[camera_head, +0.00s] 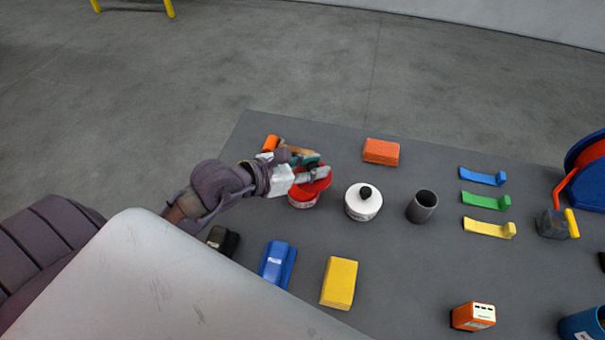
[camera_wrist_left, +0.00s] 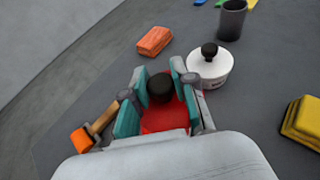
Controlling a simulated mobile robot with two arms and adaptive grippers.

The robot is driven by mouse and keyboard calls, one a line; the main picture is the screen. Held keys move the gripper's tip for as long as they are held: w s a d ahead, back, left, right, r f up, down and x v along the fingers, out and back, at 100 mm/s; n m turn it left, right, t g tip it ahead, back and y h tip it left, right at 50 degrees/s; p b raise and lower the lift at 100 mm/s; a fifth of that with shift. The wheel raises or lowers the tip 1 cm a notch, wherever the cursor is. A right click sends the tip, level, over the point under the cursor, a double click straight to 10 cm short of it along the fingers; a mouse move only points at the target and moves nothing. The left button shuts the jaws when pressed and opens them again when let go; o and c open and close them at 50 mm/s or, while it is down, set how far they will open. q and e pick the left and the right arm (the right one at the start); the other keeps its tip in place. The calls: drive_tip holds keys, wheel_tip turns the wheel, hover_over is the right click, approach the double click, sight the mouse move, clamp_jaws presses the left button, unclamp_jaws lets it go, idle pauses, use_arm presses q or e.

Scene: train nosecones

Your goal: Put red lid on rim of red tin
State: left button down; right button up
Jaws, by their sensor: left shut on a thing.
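The red lid (camera_head: 318,186) has a black knob (camera_wrist_left: 161,87), seen in the left wrist view between the teal finger pads. My left gripper (camera_head: 305,172) is shut on the lid by this knob. The red lid also shows in the left wrist view (camera_wrist_left: 168,119), below the fingers. The red tin (camera_head: 303,204) is directly under the lid in the head view, with only a little of its side showing. Its rim is hidden, so I cannot tell whether the lid touches it. My right gripper is in neither view.
A white tin with a black-knobbed lid (camera_head: 363,204) stands close to the right, then a dark grey cup (camera_head: 422,206). An orange block (camera_head: 381,151) lies behind. An orange-headed hammer (camera_wrist_left: 88,137) lies beside the gripper. Blue (camera_head: 277,263) and yellow (camera_head: 339,282) blocks lie in front.

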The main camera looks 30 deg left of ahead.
use_arm(q)
drive_tip(key=shift+a+f, duration=0.5)
drive_tip(key=shift+a, duration=0.25)
drive_tip(key=shift+w+a+f, duration=0.1)
drive_tip(key=shift+a+f, duration=0.25)
drive_tip(key=shift+a, duration=0.1)
wheel_tip(320, 180, down, 4)
drive_tip(key=shift+r, duration=0.15)
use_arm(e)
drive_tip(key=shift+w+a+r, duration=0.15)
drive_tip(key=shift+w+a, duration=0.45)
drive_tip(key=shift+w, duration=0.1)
use_arm(q)
drive_tip(key=shift+f, duration=0.2)
drive_tip(key=c, duration=0.9)
unclamp_jaws()
drive_tip(key=shift+c, duration=0.2)
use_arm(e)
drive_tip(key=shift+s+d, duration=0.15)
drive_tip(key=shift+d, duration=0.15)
use_arm(q)
drive_tip(key=shift+r, duration=0.1)
